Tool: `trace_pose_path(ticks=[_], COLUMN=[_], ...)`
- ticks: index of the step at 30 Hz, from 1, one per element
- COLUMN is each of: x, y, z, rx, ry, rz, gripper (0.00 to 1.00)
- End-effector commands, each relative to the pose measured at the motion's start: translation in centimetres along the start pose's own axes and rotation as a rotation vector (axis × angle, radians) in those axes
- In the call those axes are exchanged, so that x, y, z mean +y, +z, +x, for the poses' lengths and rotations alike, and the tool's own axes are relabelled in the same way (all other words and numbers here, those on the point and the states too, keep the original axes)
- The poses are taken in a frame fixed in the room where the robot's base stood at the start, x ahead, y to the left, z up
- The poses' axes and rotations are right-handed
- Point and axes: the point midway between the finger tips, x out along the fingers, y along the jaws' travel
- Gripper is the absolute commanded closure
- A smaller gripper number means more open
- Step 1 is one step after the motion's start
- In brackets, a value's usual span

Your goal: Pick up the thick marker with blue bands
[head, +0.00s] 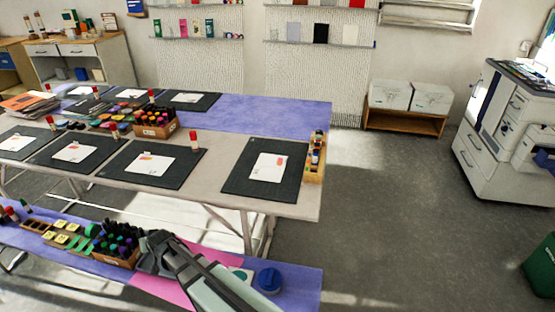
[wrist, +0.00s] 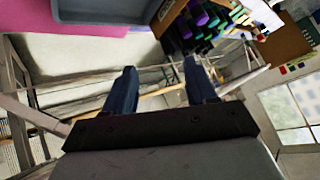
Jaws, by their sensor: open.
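My gripper (head: 152,252) is over the near purple bench, just right of a box of markers (head: 122,262). In the wrist view my gripper (wrist: 160,67) shows two dark blue fingers spread apart with nothing between them. The marker box shows at the top of the wrist view (wrist: 160,12), beyond the right finger, holding several thick markers with purple, green and black ends. I cannot make out which marker, if any, has blue bands. My arm hides part of the bench.
A pink sheet (head: 165,290) and a round blue object (head: 269,280) lie on the near bench. Yellow and green pieces (head: 62,238) lie left of the box. Behind stands a table with black mats (head: 240,182) and another marker box (head: 155,130). A grey tray (wrist: 108,17) shows in the wrist view.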

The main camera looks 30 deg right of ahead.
Motion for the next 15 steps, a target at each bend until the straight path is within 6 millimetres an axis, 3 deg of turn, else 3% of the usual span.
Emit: trace_pose_path(ticks=[1,8,12,15], x=[0.1,2.1,6.5,10.8], y=[-3.2,-15.7,-22.6,-25.6], z=[-0.4,-3.4,-5.3,-6.2], rx=[0.052,0.247,0.291,0.262], ry=[-0.010,-0.019,0.030,0.085], rz=[0.000,-0.004,0.028,0.072], gripper=[0.43,0.43,0.43,0.43])
